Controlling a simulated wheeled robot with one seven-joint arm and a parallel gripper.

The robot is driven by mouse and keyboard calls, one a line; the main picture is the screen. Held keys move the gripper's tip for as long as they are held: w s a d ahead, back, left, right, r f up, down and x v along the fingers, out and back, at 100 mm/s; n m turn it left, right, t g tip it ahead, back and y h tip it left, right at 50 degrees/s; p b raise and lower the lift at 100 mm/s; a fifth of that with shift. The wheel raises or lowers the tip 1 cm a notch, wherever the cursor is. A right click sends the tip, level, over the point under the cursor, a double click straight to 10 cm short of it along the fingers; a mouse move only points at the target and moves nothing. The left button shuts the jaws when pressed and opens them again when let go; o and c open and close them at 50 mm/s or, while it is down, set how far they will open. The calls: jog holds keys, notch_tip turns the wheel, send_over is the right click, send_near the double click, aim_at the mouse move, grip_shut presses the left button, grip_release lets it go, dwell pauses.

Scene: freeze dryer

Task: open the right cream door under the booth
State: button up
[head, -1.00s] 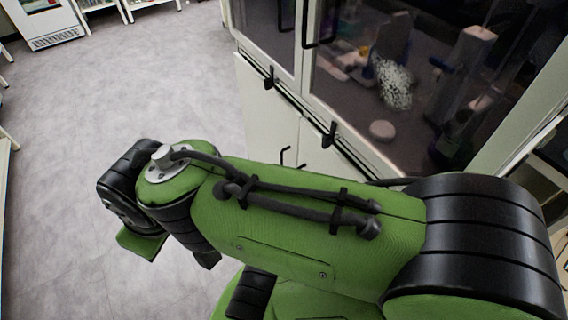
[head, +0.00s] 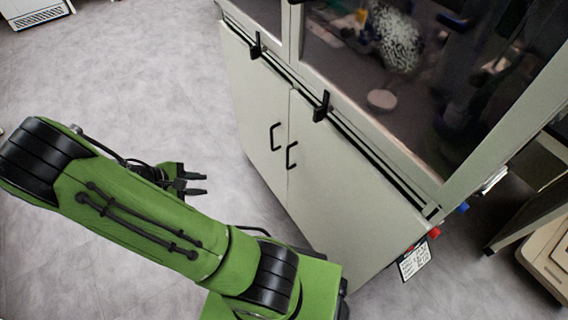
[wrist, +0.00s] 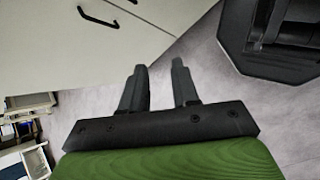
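The right cream door (head: 340,200) under the booth is shut in the head view, its face flush with the left cream door (head: 255,110). Its black bar handle (head: 292,155) is near its left edge, beside the left door's handle (head: 275,137). My gripper (head: 204,184) is left of both handles, out over the floor, its fingers pointing toward the doors. The fingers are apart with nothing between them and touch nothing. In the wrist view my gripper (wrist: 159,66) is open below a black handle (wrist: 98,17); I cannot tell which door's handle that is.
The glass-fronted booth (head: 400,90) stands above the doors, with black latches (head: 321,106) along its lower edge. A tag (head: 414,260) hangs at the cabinet's right corner. Grey floor (head: 120,90) is clear left of the cabinet. A table (head: 535,215) stands at right.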

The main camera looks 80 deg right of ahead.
jog(key=s+d+f+n+g+h+b, duration=0.1)
jog(key=s+d+f+n+g+h, duration=0.1)
jog(key=s+d+f, duration=0.3)
jog(key=s+d+f+n+g+h+b, duration=0.1)
jog(key=d+f+n+g+h+b, duration=0.15)
jog(key=f, duration=0.45)
jog(key=n+h+b, duration=0.3)
jog(key=n+h, duration=0.2)
send_near(287, 167)
jog(key=shift+t+y, duration=0.25)
jog(key=shift+t, duration=0.1)
jog(key=s+d+r, duration=0.1)
jog(key=d, duration=0.2)
jog(key=s+d+r, duration=0.2)
jog(key=d, duration=0.1)
jog(key=s+d+r, duration=0.1)
jog(key=s+d, duration=0.1)
jog(key=d, duration=0.1)
jog(key=shift+d+r, duration=0.1)
jog(key=shift+r, duration=0.2)
grip_shut()
